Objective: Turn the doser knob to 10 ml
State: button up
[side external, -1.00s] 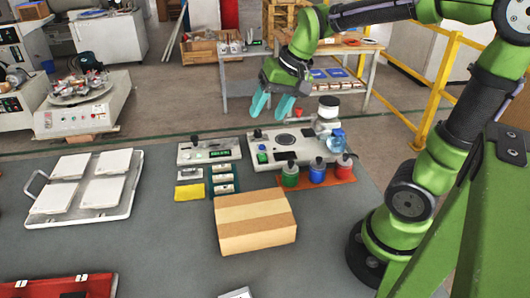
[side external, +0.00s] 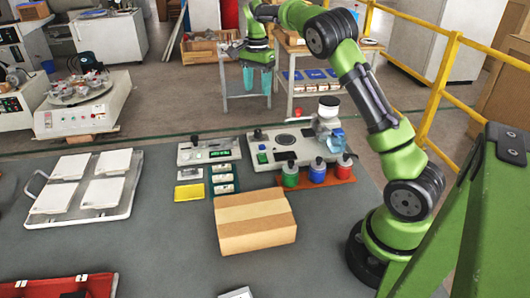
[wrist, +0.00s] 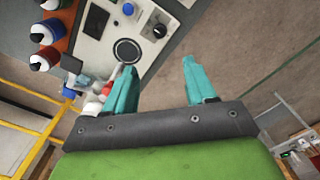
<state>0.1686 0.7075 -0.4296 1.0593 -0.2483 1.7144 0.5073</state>
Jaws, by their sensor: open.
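I cannot tell which part is the doser knob or read any scale. The device's panel also shows at the upper left of the wrist view (wrist: 104,37), with a black knob (wrist: 160,30) and a ringed plate. My gripper (side external: 257,92) is open and empty, fingers down, raised above and behind the device, touching nothing.
Bottles with green, blue (side external: 317,173) and red bodies stand in front of the device. A smaller instrument (side external: 208,151) is to its left. A cardboard box (side external: 255,222) and a tray of white tiles (side external: 80,215) sit on the grey table. A yellow railing (side external: 447,85) stands behind.

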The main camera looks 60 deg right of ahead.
aim_at(258, 130)
notch_tip(258, 130, down, 16)
jog(key=shift+r, duration=0.25)
grip_shut()
dwell(0.4)
